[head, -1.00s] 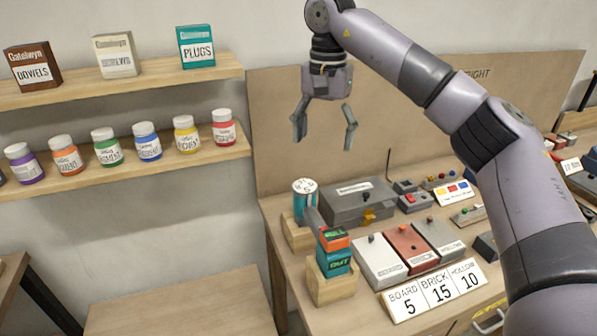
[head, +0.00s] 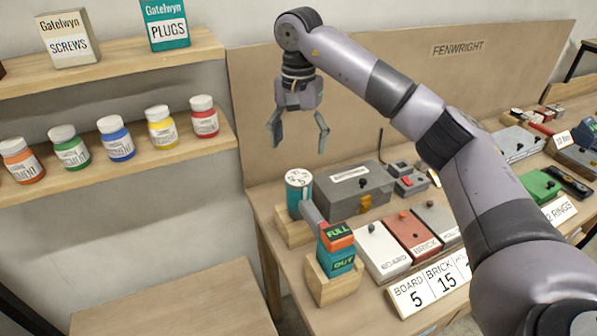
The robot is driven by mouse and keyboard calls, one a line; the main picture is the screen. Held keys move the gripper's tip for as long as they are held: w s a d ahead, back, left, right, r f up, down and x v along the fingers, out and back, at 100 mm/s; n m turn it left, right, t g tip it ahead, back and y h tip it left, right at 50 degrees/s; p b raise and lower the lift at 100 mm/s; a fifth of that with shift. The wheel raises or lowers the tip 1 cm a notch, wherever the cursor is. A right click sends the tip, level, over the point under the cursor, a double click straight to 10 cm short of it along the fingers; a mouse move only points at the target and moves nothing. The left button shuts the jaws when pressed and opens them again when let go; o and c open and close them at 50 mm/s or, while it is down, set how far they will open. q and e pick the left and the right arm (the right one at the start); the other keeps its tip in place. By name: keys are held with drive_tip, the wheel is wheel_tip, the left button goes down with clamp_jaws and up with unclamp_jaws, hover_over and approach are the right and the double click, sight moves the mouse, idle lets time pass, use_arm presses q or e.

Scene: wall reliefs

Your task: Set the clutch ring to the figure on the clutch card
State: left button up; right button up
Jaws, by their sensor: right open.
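A teal drill-like tool stands on wooden blocks at the bench's left end. Its round end has a white numbered face, seemingly the clutch ring (head: 299,178); the figures are too small to read. A grey handle runs down to an orange-topped block marked FULL (head: 338,234), above a teal part marked OUT. The clutch card (head: 430,288) at the front edge reads BOARD 5 and BRICK 15; its right part is hidden by my arm. My right gripper (head: 299,147) hangs open and empty, fingers down, apparently above the numbered face. My left gripper is out of view.
White, red and grey sample blocks (head: 382,250) stand behind the card. A grey case (head: 352,195) is beside the tool. A backboard (head: 400,120) marked FENWRIGHT rises behind. Shelves (head: 110,160) with jars and boxes are at left. My right arm covers much of the bench's right part.

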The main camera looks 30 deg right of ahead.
sight(299, 177)
wheel_tip(299, 177, down, 8)
drive_tip(key=shift+r+p, duration=0.2)
drive_tip(key=shift+p, duration=0.8)
drive_tip(key=shift+f, duration=0.6)
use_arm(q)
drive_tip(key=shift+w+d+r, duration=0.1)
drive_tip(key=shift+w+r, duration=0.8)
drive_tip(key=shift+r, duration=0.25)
use_arm(e)
drive_tip(key=shift+f, duration=0.1)
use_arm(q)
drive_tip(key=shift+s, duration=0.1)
use_arm(e)
drive_tip(key=shift+c, duration=0.4)
drive_tip(key=c, duration=1.1)
